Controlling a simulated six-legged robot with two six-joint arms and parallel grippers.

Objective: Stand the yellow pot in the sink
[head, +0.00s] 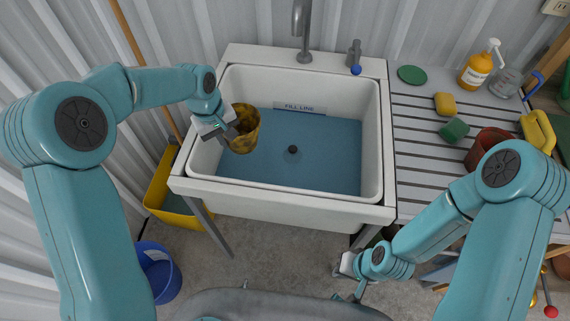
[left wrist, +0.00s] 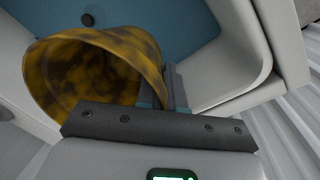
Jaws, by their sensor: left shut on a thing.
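The yellow pot (head: 243,138), mottled with brown, is held by my left gripper (head: 230,130) near the left wall of the sink (head: 297,205). My left gripper is shut on the pot's wall. In the left wrist view the pot (left wrist: 90,70) shows its open mouth and looks tilted, with the blue sink floor and drain (left wrist: 88,19) beyond it. I cannot tell whether the pot touches the sink floor. My right gripper (head: 350,272) is low in front of the sink's right side, away from the pot; its fingers are too small to read.
The sink basin is otherwise empty around the drain (head: 292,149), with a fill line label (head: 299,107) at the back. A faucet (head: 302,35) rises behind. The slatted board (head: 415,160) at right bears sponges, a soap bottle (head: 476,70) and a brown pot (head: 490,146).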

